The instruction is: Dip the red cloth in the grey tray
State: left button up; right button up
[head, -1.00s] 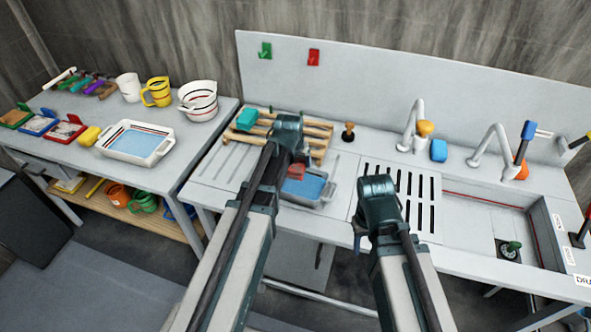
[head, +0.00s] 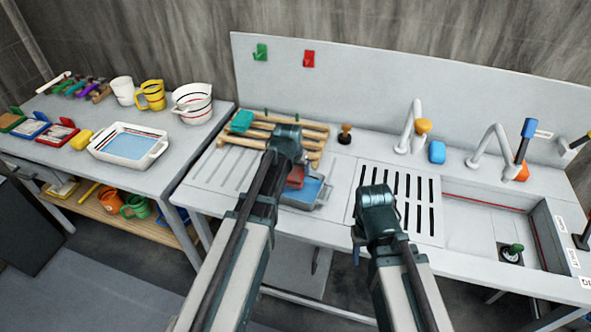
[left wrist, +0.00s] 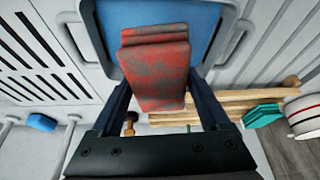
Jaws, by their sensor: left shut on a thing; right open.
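The red cloth (head: 295,178) is a folded pad with grey patches. My left gripper (head: 292,168) is shut on it over the grey tray (head: 322,204), which holds blue water. In the left wrist view the cloth (left wrist: 158,72) sits between both fingers, in front of the blue water, with the grey tray's rim (left wrist: 93,30) around it. Whether the cloth touches the water I cannot tell. My right gripper (head: 362,242) is open and empty, at the counter's front edge, right of the tray; its fingers are partly hidden.
A wooden rack (head: 315,130) with a teal cloth (head: 242,121) lies behind the tray. A slotted drain panel (head: 425,205), taps (head: 410,125) and a sink are to the right. A side table at left holds a white basin (head: 160,152), jugs and a yellow sponge (head: 81,139).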

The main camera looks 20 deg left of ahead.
aim_at(295, 192)
pick_arm(q)
jog(key=shift+f+b, duration=3.3)
jog(key=shift+f, duration=0.4)
jog(key=shift+a, duration=0.15)
jog(key=shift+a, duration=0.6)
jog(key=shift+d, duration=0.15)
jog(key=shift+d, duration=0.6)
jog(key=shift+a, duration=0.1)
jog(key=shift+a, duration=0.65)
jog(key=shift+r, duration=0.1)
